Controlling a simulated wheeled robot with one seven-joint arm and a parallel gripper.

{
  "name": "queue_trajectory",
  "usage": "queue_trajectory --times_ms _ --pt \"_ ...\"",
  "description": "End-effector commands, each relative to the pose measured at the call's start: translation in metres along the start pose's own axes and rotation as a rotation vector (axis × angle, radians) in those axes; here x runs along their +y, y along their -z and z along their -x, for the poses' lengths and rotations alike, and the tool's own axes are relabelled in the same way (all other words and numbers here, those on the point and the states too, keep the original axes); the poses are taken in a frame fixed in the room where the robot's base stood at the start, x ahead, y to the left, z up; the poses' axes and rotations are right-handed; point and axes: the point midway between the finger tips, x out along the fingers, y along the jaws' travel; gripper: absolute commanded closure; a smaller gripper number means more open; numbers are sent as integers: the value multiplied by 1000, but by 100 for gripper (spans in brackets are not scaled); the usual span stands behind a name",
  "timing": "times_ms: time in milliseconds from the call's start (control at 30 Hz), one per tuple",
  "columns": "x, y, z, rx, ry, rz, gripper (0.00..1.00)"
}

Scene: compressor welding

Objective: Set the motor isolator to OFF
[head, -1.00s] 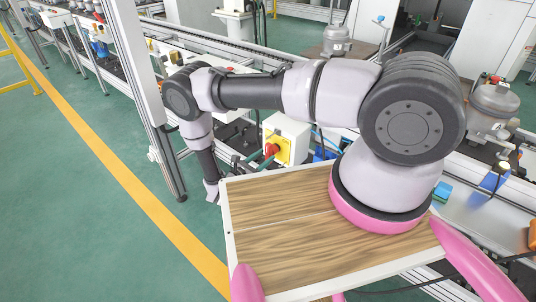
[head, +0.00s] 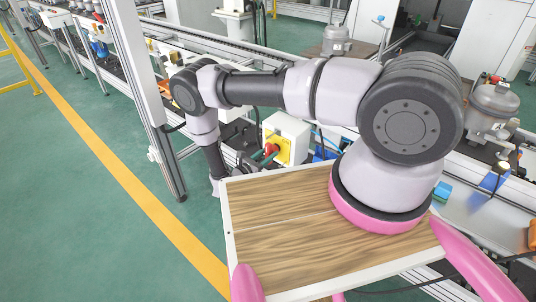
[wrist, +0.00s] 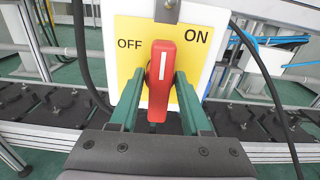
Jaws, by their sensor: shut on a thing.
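The motor isolator is a white box (head: 294,128) with a yellow plate (wrist: 128,62) and a red rotary handle (wrist: 160,85). In the wrist view, OFF is printed on the plate's upper left and ON on its upper right. The handle stands nearly upright, its white line running almost vertically between the two labels. My gripper (wrist: 159,92) has its green fingers on both sides of the handle, shut on it. In the head view, my gripper (head: 263,158) reaches the isolator's front from the left, partly behind the wooden top.
A metal upright post (head: 146,95) stands left of the arm. A conveyor line with dark pallets (wrist: 50,108) runs behind and below the isolator. Black and blue cables (wrist: 262,38) hang beside it. Green floor with a yellow line (head: 140,195) is clear at left.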

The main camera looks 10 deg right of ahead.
Motion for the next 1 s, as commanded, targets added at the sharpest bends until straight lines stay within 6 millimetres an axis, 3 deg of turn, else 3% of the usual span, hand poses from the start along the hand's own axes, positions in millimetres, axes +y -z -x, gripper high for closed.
queue_trajectory --times_ms 367,1000 --pt "2 0 1 -3 -5 227 100" --pt "3 1 1 -2 -2 835 100"
